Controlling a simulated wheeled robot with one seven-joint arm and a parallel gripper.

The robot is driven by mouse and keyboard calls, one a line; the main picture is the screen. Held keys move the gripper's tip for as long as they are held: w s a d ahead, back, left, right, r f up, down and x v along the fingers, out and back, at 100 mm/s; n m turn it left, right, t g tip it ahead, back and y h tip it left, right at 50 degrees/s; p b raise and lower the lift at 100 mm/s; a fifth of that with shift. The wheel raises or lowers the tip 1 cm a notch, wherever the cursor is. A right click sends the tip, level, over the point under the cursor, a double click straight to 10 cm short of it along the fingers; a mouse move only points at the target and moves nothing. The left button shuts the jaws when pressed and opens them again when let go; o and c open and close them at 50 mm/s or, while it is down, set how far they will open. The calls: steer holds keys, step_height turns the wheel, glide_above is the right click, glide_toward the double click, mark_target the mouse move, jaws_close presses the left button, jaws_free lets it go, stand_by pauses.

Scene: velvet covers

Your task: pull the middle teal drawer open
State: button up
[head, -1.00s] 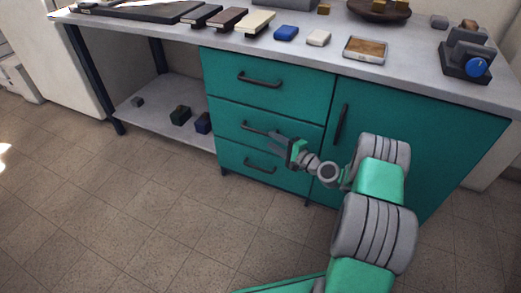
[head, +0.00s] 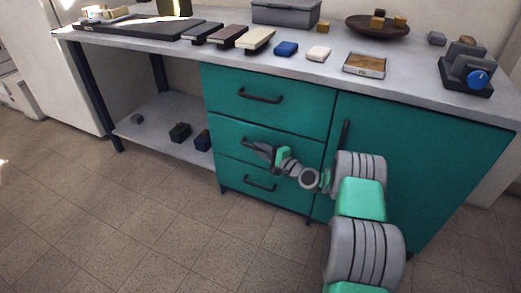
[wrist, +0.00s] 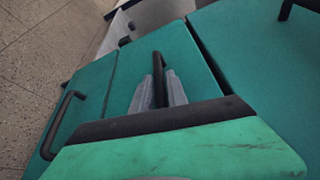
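The middle teal drawer (head: 229,132) is in the cabinet under the counter, between the top drawer and the bottom drawer. Its front looks about flush with theirs. Its dark bar handle (wrist: 158,75) runs between my two grey fingers in the wrist view. My gripper (head: 261,151) is at this handle in the head view and hides part of it. In the wrist view my gripper (wrist: 160,88) has one finger on each side of the bar, with no clear gap left, so it looks shut on the handle.
The top drawer (head: 300,100) and bottom drawer (head: 236,177) have similar bar handles. A teal cabinet door (head: 430,150) is to the right. Books and small items lie on the grey counter (head: 330,82) above. Tiled floor in front is clear.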

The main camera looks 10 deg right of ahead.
jaws_close()
stand_by(1.0)
